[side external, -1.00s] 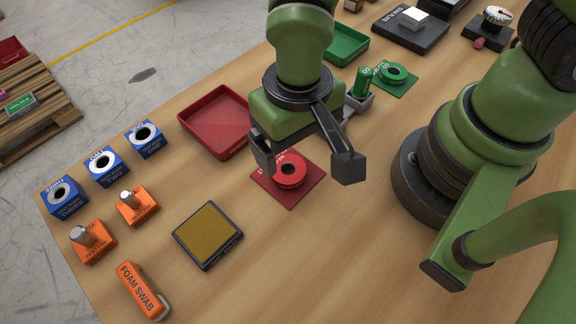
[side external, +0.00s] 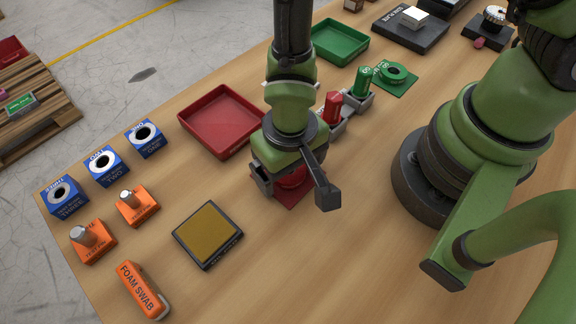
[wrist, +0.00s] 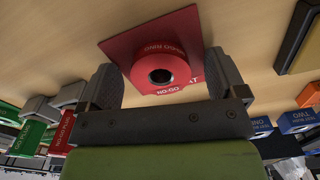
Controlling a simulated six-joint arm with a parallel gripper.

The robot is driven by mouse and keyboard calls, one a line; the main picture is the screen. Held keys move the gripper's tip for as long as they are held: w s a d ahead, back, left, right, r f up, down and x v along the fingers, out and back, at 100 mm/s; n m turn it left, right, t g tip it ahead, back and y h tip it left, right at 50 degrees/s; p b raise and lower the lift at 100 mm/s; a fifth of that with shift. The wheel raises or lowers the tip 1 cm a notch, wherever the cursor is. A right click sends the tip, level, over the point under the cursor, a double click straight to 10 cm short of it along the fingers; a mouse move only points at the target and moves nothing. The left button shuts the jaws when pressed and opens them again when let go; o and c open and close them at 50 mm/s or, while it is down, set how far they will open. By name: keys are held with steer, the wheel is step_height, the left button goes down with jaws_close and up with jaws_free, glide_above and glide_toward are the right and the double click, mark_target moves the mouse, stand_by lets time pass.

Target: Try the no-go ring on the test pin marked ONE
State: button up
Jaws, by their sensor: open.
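The red no-go ring (side external: 291,177) lies flat on its red square mat (side external: 293,199), partly hidden by my gripper in the side view. In the wrist view the ring (wrist: 160,70) shows its dark bore and NO-GO lettering. My gripper (side external: 295,188) is open, pointing down low over the ring. In the wrist view its fingers (wrist: 162,84) stand on either side of the ring, with gaps visible. Two orange test pin blocks, one farther back (side external: 137,206) and one nearer (side external: 92,242), each hold an upright metal pin. I cannot read which is marked ONE.
Blue blocks marked ONE (side external: 147,139), TWO (side external: 106,166) and THREE (side external: 65,195) stand at the left edge. A red tray (side external: 220,122) is behind the mat. A dark-framed brown pad (side external: 208,235) and an orange foam swab (side external: 143,289) lie in front. A green ring (side external: 392,73) is farther back.

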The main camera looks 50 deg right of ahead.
steer(key=c, duration=1.1)
steer(key=shift+c, duration=0.2)
steer(key=shift+r, duration=0.1)
steer(key=shift+r, duration=0.2)
step_height(320, 180, up, 9)
steer(key=w+d, duration=0.4)
steer(key=d, duration=0.1)
steer(key=w+d+r, duration=0.1)
steer(key=w+d, duration=0.3)
steer(key=d, duration=0.2)
steer(key=w+d+r, duration=0.1)
steer(key=w+d, duration=0.4)
steer(key=shift+d, duration=0.3)
